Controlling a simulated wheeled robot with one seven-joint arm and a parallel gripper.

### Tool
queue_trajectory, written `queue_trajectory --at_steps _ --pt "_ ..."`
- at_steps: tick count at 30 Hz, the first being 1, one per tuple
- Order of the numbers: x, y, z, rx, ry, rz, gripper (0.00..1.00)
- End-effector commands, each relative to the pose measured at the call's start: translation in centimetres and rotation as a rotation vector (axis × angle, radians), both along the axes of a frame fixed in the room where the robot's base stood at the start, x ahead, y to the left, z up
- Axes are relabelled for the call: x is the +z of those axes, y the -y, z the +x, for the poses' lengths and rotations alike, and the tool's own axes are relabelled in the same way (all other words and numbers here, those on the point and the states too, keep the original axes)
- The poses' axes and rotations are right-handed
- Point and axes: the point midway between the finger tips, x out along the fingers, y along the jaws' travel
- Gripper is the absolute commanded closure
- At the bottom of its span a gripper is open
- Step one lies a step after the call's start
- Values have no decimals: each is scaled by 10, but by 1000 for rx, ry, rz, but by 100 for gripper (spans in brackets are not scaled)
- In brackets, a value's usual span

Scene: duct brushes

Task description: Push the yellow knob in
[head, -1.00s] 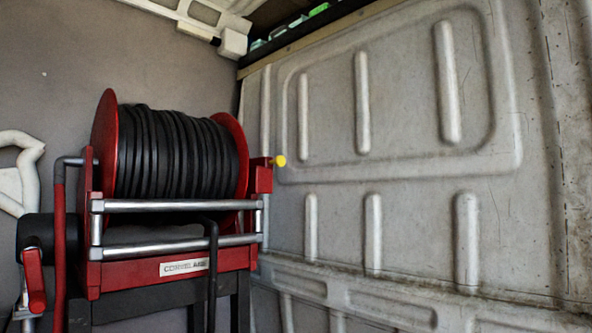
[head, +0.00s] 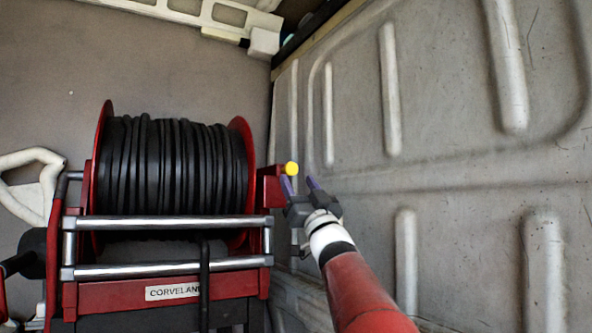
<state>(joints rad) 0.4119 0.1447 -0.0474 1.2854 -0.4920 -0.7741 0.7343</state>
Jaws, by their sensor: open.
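The yellow knob (head: 291,168) sticks out from the right side of the red hose reel's frame (head: 272,196), near its upper right corner. My gripper (head: 301,184) is just below and to the right of the knob in the head view. Its two purple-tipped fingers are apart, with nothing seen between them. One fingertip appears very close to the knob; I cannot tell whether they touch. My red and white arm reaches up from the lower right.
The reel carries black hose (head: 168,165) and has two silver bars (head: 165,228) across its front. A ribbed grey van wall (head: 460,180) stands close to the right of the knob. A white bracket (head: 32,185) hangs at the left.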

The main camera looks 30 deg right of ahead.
Motion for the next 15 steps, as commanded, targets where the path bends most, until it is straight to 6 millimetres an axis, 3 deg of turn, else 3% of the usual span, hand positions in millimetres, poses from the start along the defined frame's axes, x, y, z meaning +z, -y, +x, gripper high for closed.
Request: queue_trajectory --at_steps 6,15 --pt "25 -1 23 1 -1 0 48" --pt "31 -2 31 -1 -1 1 48"
